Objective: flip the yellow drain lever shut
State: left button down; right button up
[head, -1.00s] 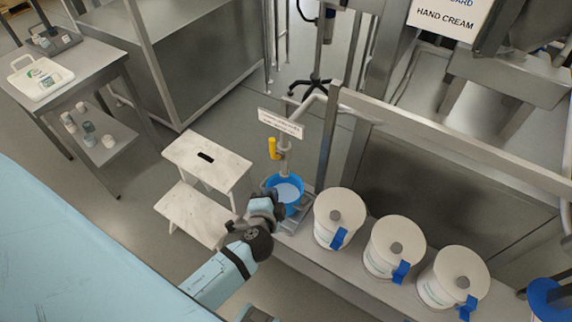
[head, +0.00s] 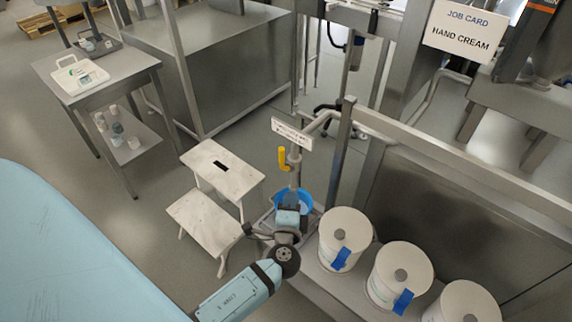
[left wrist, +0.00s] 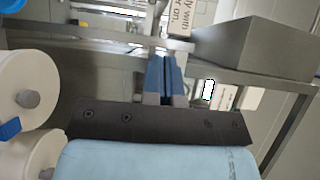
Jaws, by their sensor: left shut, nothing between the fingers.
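The yellow drain lever (head: 284,158) points up and down on the side of the grey drain pipe (head: 295,160), below a small white sign. My left gripper (head: 294,193) is just below the lever and the pipe's end, in front of the blue bucket (head: 307,196), and hides part of it. In the left wrist view my blue fingers (left wrist: 165,76) are shut together with nothing between them. The sign (left wrist: 180,22) shows just past their tips. I cannot make out the lever in that view. My right gripper is not in view.
A white step stool (head: 222,165) stands left of the bucket. Several white tubs with blue tags, the nearest one (head: 344,222), line the low bench to the right. A steel post (head: 342,150) and rail stand right of the pipe.

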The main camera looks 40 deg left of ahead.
pick_arm(q)
jog(key=s+a+p+x, duration=0.1)
jog(key=a+p+x, duration=0.1)
jog(key=x, duration=1)
jog(key=shift+w+a+p, duration=0.15)
jog(key=shift+a+p, duration=0.2)
jog(key=shift+a, duration=0.1)
